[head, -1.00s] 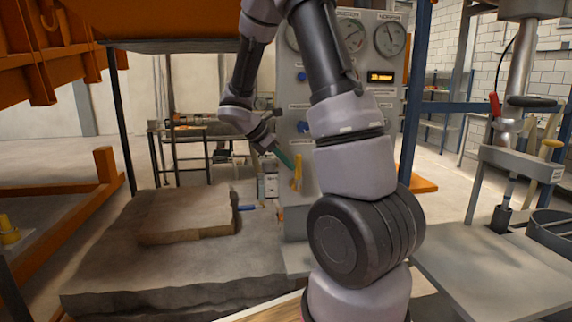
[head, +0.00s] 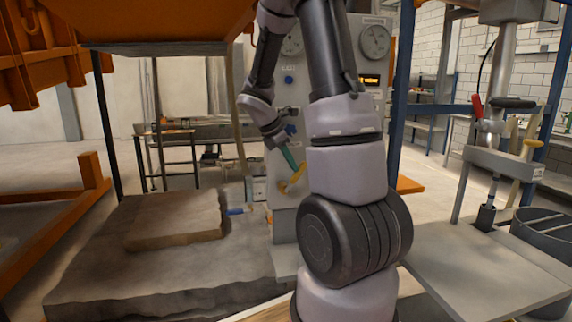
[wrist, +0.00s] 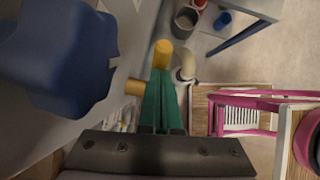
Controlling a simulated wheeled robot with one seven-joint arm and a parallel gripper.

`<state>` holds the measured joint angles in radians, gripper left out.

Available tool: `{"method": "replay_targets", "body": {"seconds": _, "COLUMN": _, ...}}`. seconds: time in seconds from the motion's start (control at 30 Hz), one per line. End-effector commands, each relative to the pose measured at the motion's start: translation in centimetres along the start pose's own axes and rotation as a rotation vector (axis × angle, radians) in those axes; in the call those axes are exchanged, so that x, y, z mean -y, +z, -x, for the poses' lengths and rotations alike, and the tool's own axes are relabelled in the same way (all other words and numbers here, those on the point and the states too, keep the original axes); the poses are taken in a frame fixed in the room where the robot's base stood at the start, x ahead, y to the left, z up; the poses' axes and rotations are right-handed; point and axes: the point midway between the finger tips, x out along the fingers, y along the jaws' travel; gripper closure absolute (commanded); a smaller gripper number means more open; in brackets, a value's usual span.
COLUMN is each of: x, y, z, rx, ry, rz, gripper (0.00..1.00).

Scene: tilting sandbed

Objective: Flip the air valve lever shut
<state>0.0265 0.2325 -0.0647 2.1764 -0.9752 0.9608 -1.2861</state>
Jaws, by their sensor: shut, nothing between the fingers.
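The yellow air valve lever (head: 292,182) is on the lower part of the grey gauge panel (head: 285,215). It is tilted, its upper end to the right. My gripper (head: 296,168) has green fingers that are closed together, with nothing between them, and point down to the right at the lever. In the wrist view, the shut fingers (wrist: 163,80) lie over the yellow lever (wrist: 162,50), with yellow showing beyond the tips and to their left. The fingers hide its middle. They look very close to it; I cannot tell whether they touch.
A blue knob (wrist: 62,60) sits close left of the fingers in the wrist view. The panel has gauges (head: 375,42). A stone slab (head: 175,222) lies on the bed at left. A grey bench with a press (head: 495,270) stands at right.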

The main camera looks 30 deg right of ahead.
Motion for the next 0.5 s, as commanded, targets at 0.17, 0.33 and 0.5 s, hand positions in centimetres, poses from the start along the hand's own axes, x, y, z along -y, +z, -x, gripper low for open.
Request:
{"method": "replay_targets", "body": {"seconds": 0.17, "x": 0.16, "y": 0.52, "z": -0.43, "rx": 0.001, "ry": -0.002, "rz": -0.001, "gripper": 1.0}}
{"method": "replay_targets", "body": {"seconds": 0.33, "x": 0.2, "y": 0.68, "z": -0.6, "rx": 0.001, "ry": -0.001, "rz": -0.001, "gripper": 1.0}}
{"method": "replay_targets", "body": {"seconds": 0.5, "x": 0.2, "y": 0.7, "z": -0.62, "rx": 0.001, "ry": -0.001, "rz": 0.0, "gripper": 1.0}}
